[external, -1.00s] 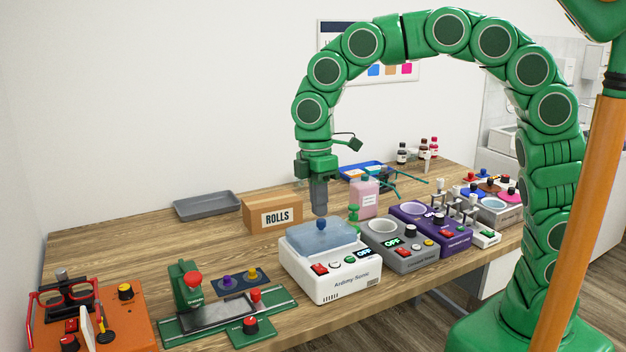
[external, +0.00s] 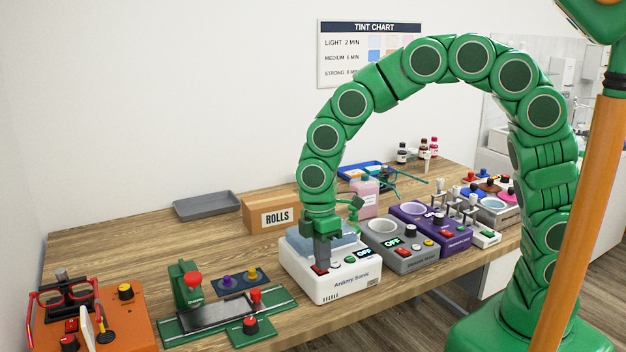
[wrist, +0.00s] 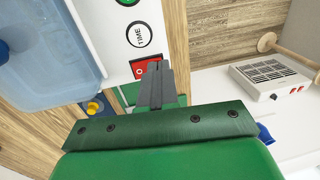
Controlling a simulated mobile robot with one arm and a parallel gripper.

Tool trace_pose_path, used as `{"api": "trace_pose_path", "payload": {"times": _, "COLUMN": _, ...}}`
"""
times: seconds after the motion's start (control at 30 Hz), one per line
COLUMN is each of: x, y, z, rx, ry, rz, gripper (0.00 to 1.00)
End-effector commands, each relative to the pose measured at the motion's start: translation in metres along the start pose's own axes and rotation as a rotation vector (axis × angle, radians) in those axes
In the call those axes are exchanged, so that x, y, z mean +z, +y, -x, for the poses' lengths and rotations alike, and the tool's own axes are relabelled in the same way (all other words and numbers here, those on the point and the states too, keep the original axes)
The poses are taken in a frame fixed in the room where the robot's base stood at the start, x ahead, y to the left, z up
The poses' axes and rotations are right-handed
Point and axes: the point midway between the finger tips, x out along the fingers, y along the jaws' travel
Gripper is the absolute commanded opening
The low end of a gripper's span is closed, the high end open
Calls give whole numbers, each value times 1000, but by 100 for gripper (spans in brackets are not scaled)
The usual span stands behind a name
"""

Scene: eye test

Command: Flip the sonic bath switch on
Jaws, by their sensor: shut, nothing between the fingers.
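The sonic bath (external: 345,288) is a white box marked "Ardmy Sonic" with a pale blue lid on top, at the middle of the bench's front edge. Its red switch (external: 319,270) is at the front left of its panel, and a small display (external: 364,252) on the panel reads OFF. My gripper (external: 322,262) points down at the switch, shut and empty. In the wrist view, the closed fingertips (wrist: 158,66) partly cover the red switch (wrist: 141,68), beside the TIME button (wrist: 138,35). I cannot tell whether they touch it.
A grey heater-like unit (external: 408,262) stands close to the right, then a purple one (external: 455,243). A ROLLS box (external: 270,216) and a grey tray (external: 206,206) are behind. A green press (external: 183,292) stands left. The bench is bare at back left.

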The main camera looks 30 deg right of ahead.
Motion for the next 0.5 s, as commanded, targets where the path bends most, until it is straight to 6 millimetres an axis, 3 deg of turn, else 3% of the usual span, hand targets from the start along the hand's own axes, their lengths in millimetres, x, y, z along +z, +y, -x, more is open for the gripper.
{"api": "trace_pose_path", "payload": {"times": 0.5, "x": -1, "y": 0, "z": -4, "rx": 34, "ry": 1, "rz": 0, "gripper": 0}}
